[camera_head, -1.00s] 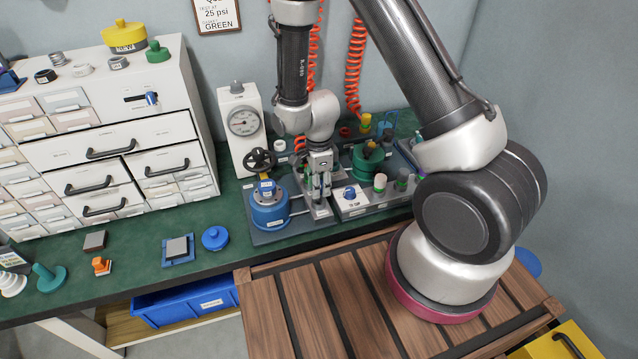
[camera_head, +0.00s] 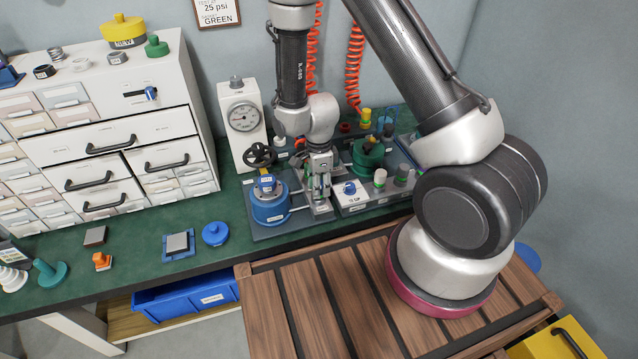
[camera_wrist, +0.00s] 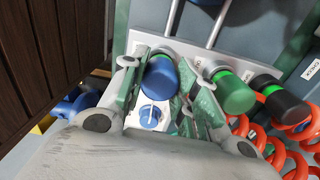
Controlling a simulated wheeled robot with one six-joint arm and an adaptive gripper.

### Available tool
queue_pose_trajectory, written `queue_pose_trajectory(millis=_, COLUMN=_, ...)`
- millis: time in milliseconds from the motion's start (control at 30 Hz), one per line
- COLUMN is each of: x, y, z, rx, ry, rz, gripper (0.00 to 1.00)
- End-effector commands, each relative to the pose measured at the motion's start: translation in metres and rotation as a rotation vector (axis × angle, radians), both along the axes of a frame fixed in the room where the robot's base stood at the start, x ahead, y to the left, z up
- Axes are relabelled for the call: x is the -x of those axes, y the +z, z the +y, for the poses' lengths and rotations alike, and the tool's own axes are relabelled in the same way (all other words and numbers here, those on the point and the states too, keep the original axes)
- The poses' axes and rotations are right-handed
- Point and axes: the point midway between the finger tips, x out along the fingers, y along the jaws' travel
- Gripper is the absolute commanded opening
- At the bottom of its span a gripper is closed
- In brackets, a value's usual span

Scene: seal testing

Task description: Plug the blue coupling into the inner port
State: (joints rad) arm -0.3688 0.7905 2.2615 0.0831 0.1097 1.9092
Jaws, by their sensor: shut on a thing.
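In the wrist view the blue coupling (camera_wrist: 160,80) sits between the two fingers of my gripper (camera_wrist: 158,92), which is shut on it. Its far end meets a metal ring at a pale plate (camera_wrist: 180,48); I cannot tell whether it is fully seated. Two metal rods run from this plate toward a blue body. In the head view my gripper (camera_head: 319,185) points down just right of the blue pot (camera_head: 269,207), and its fingers largely hide the coupling and the port.
Right of the held coupling, in the wrist view, are a green coupling (camera_wrist: 231,91), a black coupling (camera_wrist: 279,100) and an orange coiled hose (camera_wrist: 275,135). A handwheel (camera_head: 260,155) and gauge (camera_head: 243,118) stand behind. The bench front left holds a blue knobbed cap (camera_head: 215,233).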

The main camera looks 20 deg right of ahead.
Motion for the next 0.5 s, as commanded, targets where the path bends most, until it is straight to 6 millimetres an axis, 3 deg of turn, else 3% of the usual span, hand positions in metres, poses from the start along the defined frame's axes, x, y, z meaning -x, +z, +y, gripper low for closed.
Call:
queue_pose_trajectory(millis=67, x=0.0000, y=-0.0016, z=0.0000, rx=0.000, ry=0.000, rz=0.000, gripper=0.04)
queue_pose_trajectory(millis=100, x=-0.0001, y=-0.0014, z=0.0000, rx=0.000, ry=0.000, rz=0.000, gripper=0.35)
queue_pose_trajectory(millis=200, x=-0.0001, y=-0.0013, z=0.0000, rx=0.000, ry=0.000, rz=0.000, gripper=0.53)
queue_pose_trajectory(millis=500, x=-0.0001, y=-0.0011, z=0.0000, rx=0.000, ry=0.000, rz=0.000, gripper=0.55)
